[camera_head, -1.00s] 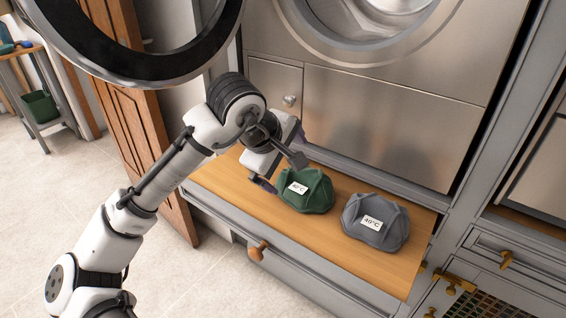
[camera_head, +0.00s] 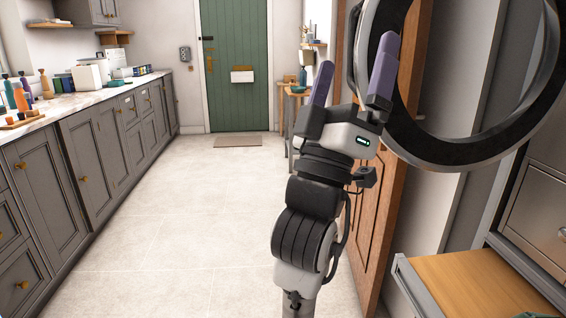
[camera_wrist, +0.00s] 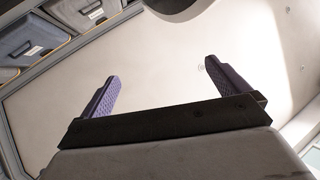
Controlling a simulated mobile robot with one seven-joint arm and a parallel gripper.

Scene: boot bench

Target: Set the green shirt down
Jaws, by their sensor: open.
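My gripper (camera_head: 352,76) is open and empty, raised with its two purple fingers pointing up beside the open round machine door. Both fingers also show apart, with nothing between them, in the wrist view (camera_wrist: 160,74). A thin dark green sliver (camera_head: 540,316) shows at the bottom right edge of the head view, over the wooden pull-out board (camera_head: 470,283). It looks like the top of the green shirt, but nearly all of it is out of frame. My gripper is well away from it and not touching it.
The open round door (camera_head: 470,150) hangs close to the right of my gripper. A brown wooden door (camera_head: 372,235) stands behind my arm. A grey counter (camera_head: 85,150) runs along the left wall.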

